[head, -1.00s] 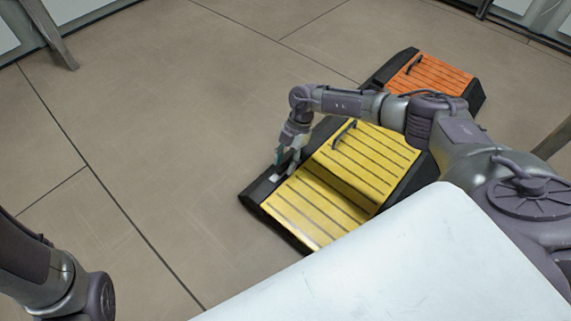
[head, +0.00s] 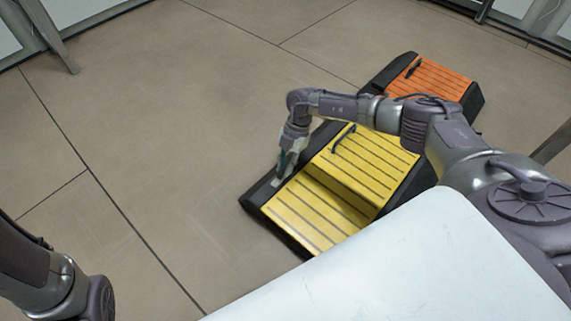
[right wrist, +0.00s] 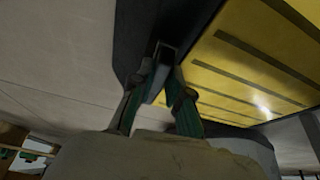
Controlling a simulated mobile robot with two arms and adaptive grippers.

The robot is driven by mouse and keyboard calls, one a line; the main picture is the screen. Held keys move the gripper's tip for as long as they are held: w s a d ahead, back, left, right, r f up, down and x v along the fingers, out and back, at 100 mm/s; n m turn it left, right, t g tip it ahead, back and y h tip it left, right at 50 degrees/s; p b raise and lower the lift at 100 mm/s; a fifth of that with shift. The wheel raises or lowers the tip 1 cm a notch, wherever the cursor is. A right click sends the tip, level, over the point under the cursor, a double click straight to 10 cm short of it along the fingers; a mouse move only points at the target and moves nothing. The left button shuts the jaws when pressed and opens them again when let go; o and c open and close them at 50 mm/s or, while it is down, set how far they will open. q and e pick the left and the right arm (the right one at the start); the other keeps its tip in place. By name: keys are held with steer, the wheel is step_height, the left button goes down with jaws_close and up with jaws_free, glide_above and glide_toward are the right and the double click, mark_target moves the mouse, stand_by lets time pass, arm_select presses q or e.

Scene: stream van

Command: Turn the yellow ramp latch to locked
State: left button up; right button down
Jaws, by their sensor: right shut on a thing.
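The yellow ramp (head: 308,215) lies on the floor with a dark border along its left side. My right gripper (head: 281,174) points down at that border, near the ramp's upper left corner. In the right wrist view, the gripper (right wrist: 158,75) is shut on a small grey latch handle (right wrist: 164,54) that stands on the dark border (right wrist: 140,40). The fingers hide part of the handle and its base, so its exact angle is hard to tell. The yellow surface (right wrist: 245,55) is just right of the fingers. My left gripper is out of view.
A second yellow ramp section (head: 375,160) with a dark handle (head: 342,138) adjoins it. An orange ramp (head: 432,78) stands farther back. A pale surface (head: 400,270) fills the lower right. The tiled floor (head: 150,130) to the left is clear.

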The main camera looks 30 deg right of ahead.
steer(key=n+g+p, duration=0.1)
steer(key=n, duration=0.2)
steer(key=shift+r+h, duration=0.1)
steer(key=shift+h, duration=0.2)
steer(key=n+g+h, duration=0.1)
steer(key=n, duration=0.2)
steer(key=shift+n, duration=0.4)
steer(key=n+h, duration=0.1)
steer(key=n, duration=0.1)
steer(key=n+h, duration=0.1)
steer(key=n, duration=0.2)
steer(key=shift+g, duration=0.4)
steer(key=n+h, duration=0.1)
steer(key=n, duration=0.4)
steer(key=shift+h, duration=0.4)
steer(key=shift+d+p, duration=0.1)
steer(key=shift+p, duration=0.2)
steer(key=c, duration=1.1)
jaws_free()
